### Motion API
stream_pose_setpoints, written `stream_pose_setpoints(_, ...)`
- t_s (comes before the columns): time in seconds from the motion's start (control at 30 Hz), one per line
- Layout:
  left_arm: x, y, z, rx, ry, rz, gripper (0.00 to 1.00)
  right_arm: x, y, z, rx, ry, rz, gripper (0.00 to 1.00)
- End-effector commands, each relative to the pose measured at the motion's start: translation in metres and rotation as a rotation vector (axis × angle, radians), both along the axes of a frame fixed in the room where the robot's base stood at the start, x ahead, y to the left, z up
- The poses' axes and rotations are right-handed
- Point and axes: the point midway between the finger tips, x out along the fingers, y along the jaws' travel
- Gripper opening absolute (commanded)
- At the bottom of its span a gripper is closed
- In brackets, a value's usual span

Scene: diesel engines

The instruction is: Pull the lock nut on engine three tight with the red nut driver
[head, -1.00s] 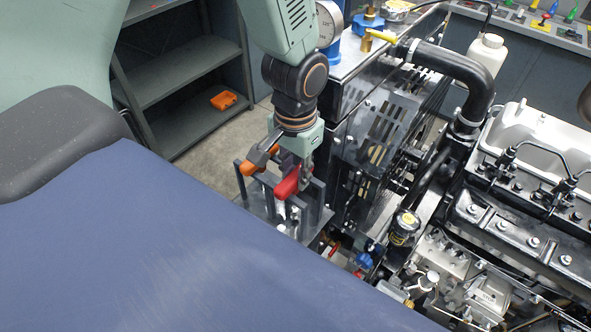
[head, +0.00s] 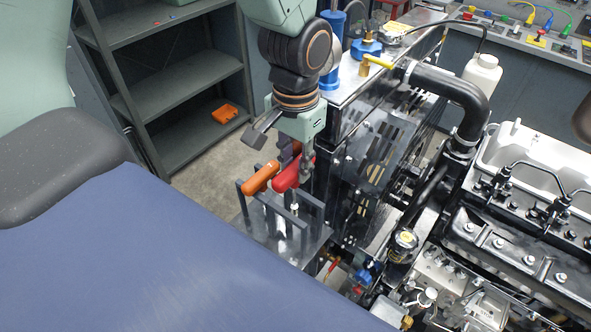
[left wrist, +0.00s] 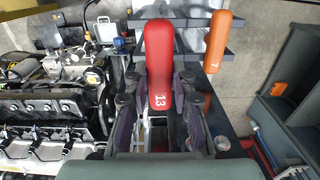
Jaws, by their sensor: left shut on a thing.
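My left gripper (head: 298,168) is shut on the red nut driver (head: 285,178), just above a dark metal tool rack (head: 318,238). In the left wrist view the red handle (left wrist: 159,65), marked 13, lies between the fingers (left wrist: 160,92). An engine (head: 500,230) fills the right side. I cannot pick out its lock nut. My right gripper is not in view.
A black guard panel (head: 365,175) and a black hose (head: 455,90) stand close to the right of my left arm. A white bottle (head: 482,75) is behind the hose. Grey shelves (head: 180,85) with an orange tray (head: 225,114) stand at back left.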

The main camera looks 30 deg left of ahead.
Motion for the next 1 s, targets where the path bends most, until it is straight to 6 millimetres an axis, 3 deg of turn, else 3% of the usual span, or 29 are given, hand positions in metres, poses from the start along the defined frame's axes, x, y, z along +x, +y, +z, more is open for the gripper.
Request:
stream_pose_setpoints(0.7, 0.001, 0.0, 0.063, 0.0, -0.004, 0.0, 0.0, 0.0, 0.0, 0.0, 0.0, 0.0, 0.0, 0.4)
stream_pose_setpoints(1.0, 0.0, 0.0, 0.074, 0.0, -0.002, 0.001, 0.0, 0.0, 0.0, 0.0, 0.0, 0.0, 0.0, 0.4)
